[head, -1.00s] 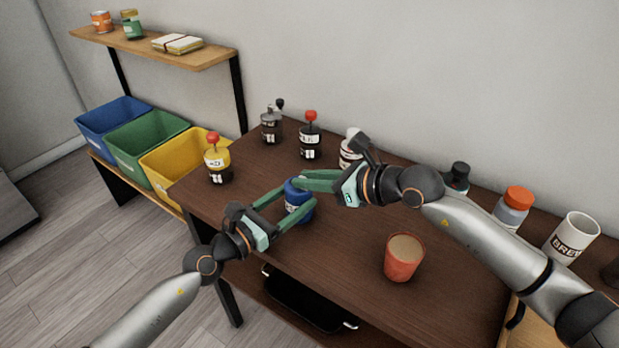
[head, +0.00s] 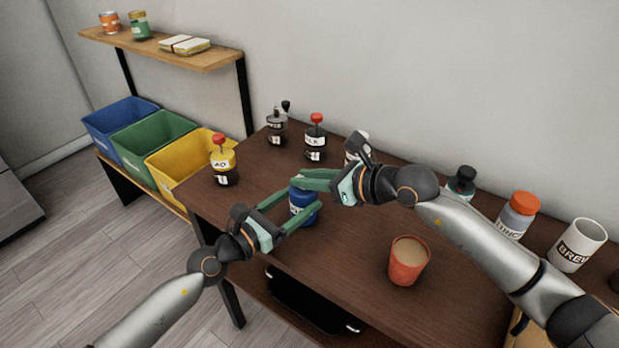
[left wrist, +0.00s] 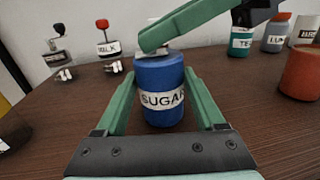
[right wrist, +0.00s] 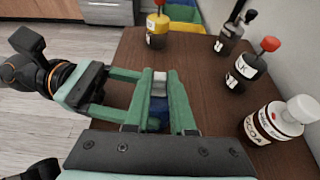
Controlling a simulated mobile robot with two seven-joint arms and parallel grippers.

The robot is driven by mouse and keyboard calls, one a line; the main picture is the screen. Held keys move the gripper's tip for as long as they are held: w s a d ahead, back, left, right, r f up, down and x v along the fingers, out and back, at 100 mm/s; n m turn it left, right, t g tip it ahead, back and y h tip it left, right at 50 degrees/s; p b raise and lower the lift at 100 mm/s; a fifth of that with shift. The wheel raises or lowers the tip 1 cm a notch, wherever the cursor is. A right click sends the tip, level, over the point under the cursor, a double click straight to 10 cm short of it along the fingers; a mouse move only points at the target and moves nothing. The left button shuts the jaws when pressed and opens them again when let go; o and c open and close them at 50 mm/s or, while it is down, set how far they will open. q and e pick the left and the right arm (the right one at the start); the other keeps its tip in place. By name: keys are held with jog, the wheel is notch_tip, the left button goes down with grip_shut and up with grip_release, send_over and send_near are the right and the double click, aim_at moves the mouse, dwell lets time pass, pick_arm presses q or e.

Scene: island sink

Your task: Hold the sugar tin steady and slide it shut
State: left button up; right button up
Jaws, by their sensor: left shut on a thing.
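The blue sugar tin (head: 304,208) stands upright on the dark wooden table; its SUGAR label faces the left wrist view (left wrist: 161,99). My left gripper (head: 300,209) is shut on the tin's body, one finger on each side. My right gripper (head: 302,181) is at the top of the tin, its fingers coming in from the right. In the right wrist view a small pale piece (right wrist: 159,84) sits between those fingers. I cannot tell whether they grip it. The fingers hide most of the tin's top.
A yellow-and-black jar (head: 223,165), a milk jar (head: 315,144) and a grinder-like jar (head: 277,130) stand behind. An orange cup (head: 407,265) stands to the right, with a white mug (head: 577,245) farther right. Table between tin and cup is clear.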

jog(key=o, duration=0.4)
jog(key=shift+o, duration=0.2)
jog(key=v, duration=1.2)
jog(key=shift+f, duration=0.1)
pick_arm(q)
jog(key=o, duration=1.5)
jog(key=shift+c, duration=0.2)
